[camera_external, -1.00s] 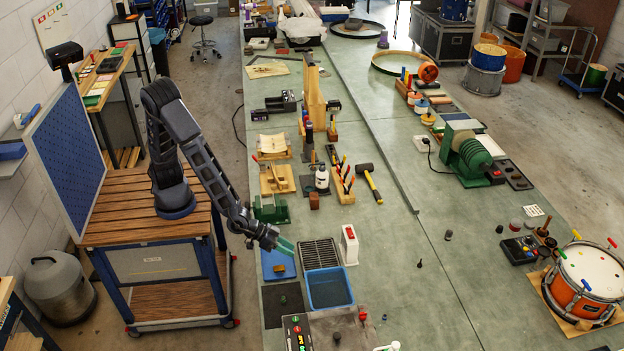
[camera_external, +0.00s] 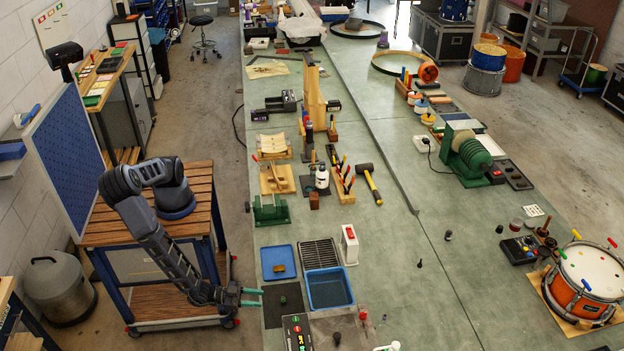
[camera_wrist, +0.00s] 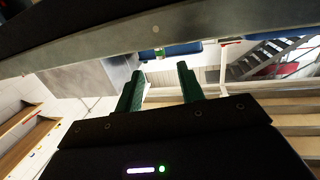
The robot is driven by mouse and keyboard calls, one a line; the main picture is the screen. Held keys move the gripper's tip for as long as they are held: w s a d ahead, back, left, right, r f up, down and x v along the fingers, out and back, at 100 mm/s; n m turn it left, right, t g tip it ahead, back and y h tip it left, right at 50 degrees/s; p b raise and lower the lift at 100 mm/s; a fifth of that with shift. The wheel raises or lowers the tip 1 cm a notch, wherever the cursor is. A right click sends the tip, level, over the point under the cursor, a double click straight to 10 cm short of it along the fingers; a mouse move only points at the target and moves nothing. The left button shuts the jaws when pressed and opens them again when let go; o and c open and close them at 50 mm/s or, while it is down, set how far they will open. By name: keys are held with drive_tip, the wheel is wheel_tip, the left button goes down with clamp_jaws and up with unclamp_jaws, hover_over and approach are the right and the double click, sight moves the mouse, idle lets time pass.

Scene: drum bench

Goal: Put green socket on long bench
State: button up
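The long bench (camera_external: 400,296) has a pale green top and runs from front to back through the external view. I cannot pick out a green socket for certain. A tiny dark piece (camera_external: 283,299) sits on the dark mat near the bench's front left, too small to identify. My gripper (camera_external: 254,297) is at the bench's left edge, just left of this mat. Its two green fingers are apart. In the wrist view my gripper (camera_wrist: 160,84) also shows its fingers spread with nothing held between them.
A control box (camera_external: 297,332) is in front. The bench's middle front is mostly clear, with a few small dark pieces.

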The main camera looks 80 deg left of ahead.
sight(283, 299)
drive_tip(key=x, duration=0.5)
drive_tip(key=shift+r+x, duration=0.2)
drive_tip(key=shift+x, duration=1.25)
drive_tip(key=shift+r+x, duration=0.15)
drive_tip(key=shift+x, duration=1.25)
clamp_jaws()
